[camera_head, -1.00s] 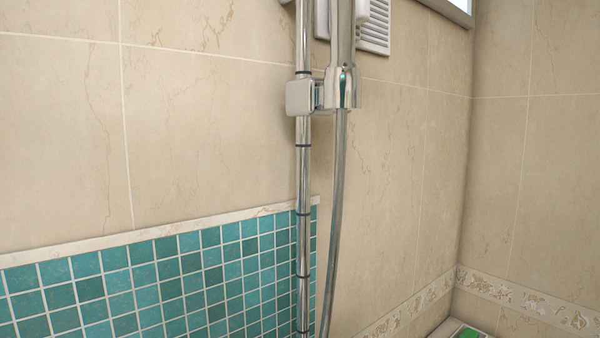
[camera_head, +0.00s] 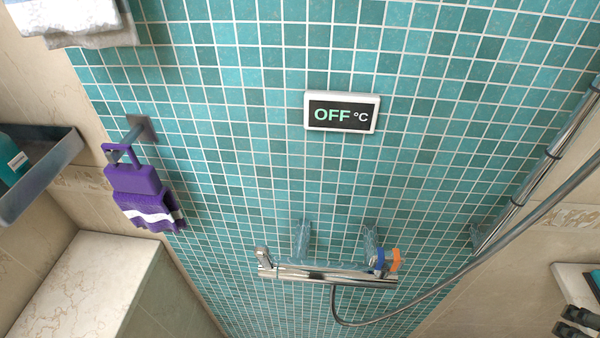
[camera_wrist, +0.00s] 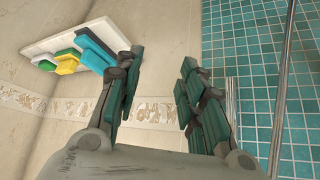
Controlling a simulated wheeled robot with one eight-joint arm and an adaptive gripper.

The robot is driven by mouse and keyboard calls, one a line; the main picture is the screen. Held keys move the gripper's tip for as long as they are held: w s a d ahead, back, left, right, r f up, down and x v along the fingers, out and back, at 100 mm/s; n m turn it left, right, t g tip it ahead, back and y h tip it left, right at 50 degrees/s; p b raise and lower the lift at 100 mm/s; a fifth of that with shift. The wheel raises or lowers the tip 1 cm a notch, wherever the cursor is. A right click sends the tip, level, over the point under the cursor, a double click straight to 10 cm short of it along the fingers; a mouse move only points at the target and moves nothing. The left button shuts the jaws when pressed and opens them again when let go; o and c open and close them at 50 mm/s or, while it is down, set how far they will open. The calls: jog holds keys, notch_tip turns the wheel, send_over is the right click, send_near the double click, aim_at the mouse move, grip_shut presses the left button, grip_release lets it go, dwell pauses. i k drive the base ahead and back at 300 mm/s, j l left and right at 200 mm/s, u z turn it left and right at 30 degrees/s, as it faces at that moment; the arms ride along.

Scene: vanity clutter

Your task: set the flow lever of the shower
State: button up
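The chrome shower mixer bar (camera_head: 325,276) is fixed to the teal tiled wall, low in the head view. At its left end is a small chrome lever (camera_head: 262,257). At its right end are a blue part (camera_head: 378,262) and an orange part (camera_head: 396,261). No label shows which end sets the flow. A wall display (camera_head: 341,113) above reads "OFF °C". My gripper (camera_wrist: 162,57) is open and empty in the wrist view. Its dark fingers show at the head view's lower right edge (camera_head: 578,322), well right of the mixer and apart from it.
A grey hose (camera_head: 470,283) loops from the mixer to the right, near a chrome riser pipe (camera_head: 540,165). A purple holder with cloth (camera_head: 140,190) hangs left. A stone ledge (camera_head: 85,280) is lower left. A white shelf (camera_wrist: 60,42) with colored items is in the wrist view.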

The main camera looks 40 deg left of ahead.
aim_at(268, 264)
jog(key=k+u, duration=0.15)
jog(key=u, duration=2)
